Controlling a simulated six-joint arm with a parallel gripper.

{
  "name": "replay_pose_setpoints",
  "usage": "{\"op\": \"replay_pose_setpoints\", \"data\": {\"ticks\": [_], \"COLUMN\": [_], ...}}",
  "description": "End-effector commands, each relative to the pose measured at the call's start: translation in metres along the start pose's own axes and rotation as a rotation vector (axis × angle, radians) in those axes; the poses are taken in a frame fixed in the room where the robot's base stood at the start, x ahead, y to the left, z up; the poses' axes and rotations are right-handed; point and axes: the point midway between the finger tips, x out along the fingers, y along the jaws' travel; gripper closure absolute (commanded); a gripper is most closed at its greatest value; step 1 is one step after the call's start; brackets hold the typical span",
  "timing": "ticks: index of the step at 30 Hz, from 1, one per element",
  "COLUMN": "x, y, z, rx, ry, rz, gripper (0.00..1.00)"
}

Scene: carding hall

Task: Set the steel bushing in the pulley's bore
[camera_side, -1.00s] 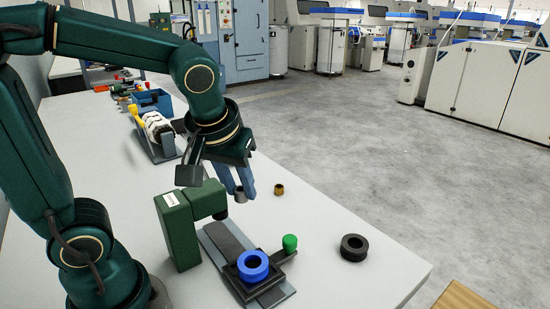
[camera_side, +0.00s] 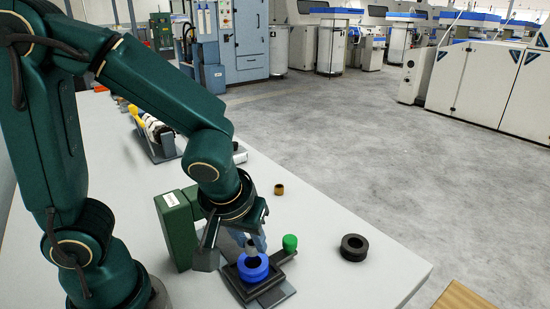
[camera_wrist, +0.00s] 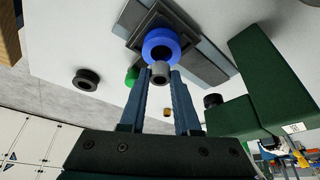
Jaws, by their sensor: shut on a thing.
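The steel bushing (camera_side: 251,246), a small grey ring, is held between the fingertips of my gripper (camera_side: 254,240). In the wrist view the bushing (camera_wrist: 161,76) shows at the tips of both blue-grey fingers (camera_wrist: 160,80). The blue pulley (camera_side: 253,272) lies flat in a dark square holder (camera_side: 276,285), its bore facing up. The bushing appears just above the pulley's far side, and its exact alignment with the bore is unclear. In the wrist view the bushing overlaps the near edge of the blue pulley (camera_wrist: 161,36).
A green press-like block (camera_side: 178,230) stands left of the holder. A green knob (camera_side: 290,242) is close to its right. A black ring (camera_side: 354,248) and a brass bushing (camera_side: 279,189) lie apart on the table. The right front tabletop is clear.

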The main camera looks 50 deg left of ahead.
Motion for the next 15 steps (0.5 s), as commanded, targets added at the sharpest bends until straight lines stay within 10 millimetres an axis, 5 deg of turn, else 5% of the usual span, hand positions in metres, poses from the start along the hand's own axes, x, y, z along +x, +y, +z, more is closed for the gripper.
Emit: {"op": "replay_pose_setpoints", "data": {"ticks": [6,15], "x": [0.025,0.031], "y": [-0.001,-0.001], "z": [0.011,0.015], "rx": [0.004,0.001], "ry": [-0.004,-0.008], "rz": [-0.005,-0.002], "gripper": [1.0,1.0]}}
